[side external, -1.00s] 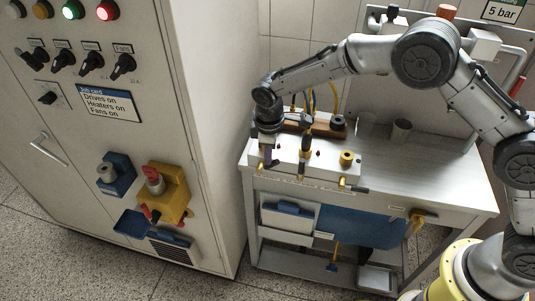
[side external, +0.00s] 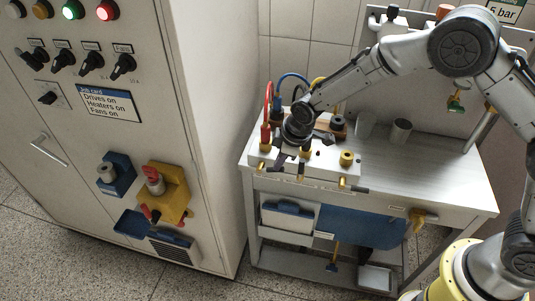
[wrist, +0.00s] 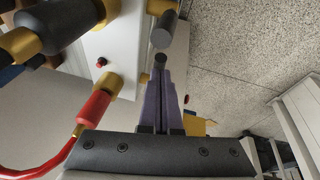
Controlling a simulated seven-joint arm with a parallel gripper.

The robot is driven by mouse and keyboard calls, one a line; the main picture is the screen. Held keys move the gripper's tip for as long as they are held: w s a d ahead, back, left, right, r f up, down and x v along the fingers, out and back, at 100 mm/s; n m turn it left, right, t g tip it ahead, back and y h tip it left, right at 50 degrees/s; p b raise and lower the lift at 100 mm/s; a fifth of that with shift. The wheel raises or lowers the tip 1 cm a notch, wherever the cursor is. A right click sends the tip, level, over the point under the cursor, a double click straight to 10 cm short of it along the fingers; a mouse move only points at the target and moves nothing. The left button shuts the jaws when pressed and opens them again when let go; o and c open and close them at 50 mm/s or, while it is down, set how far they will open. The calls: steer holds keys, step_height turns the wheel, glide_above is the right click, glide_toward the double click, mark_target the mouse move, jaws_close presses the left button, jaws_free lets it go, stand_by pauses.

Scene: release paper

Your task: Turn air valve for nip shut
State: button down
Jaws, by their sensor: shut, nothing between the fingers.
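My gripper (side external: 277,166) is shut and empty at the front left of the white valve manifold (side external: 322,166) on the bench. In the wrist view its purple fingers (wrist: 161,65) lie together, their tips close to the end of a dark grey handle (wrist: 167,33) on a brass valve (wrist: 160,6); I cannot tell whether they touch. In the side view another brass valve (side external: 343,183) at the right of the manifold has its dark handle (side external: 360,188) pointing right. The valve labels are too small to read, so I cannot tell which one is for nip. My wrist hides part of the manifold.
A red hose (side external: 267,100) rises from the manifold's left end, and its red connector (wrist: 92,108) is beside my fingers. Blue (side external: 292,76) and yellow hoses stand behind. The control cabinet (side external: 205,130) is close on the left. The bench top (side external: 430,165) is clear at right.

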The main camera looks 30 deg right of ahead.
steer(key=shift+s+d+f, duration=0.3)
steer(key=shift+f, duration=0.3)
steer(key=shift+s+d+f, duration=0.3)
steer(key=shift+f, duration=0.25)
steer(key=shift+s+d+f, duration=0.1)
steer(key=shift+s+f, duration=0.05)
steer(key=shift+f, duration=0.1)
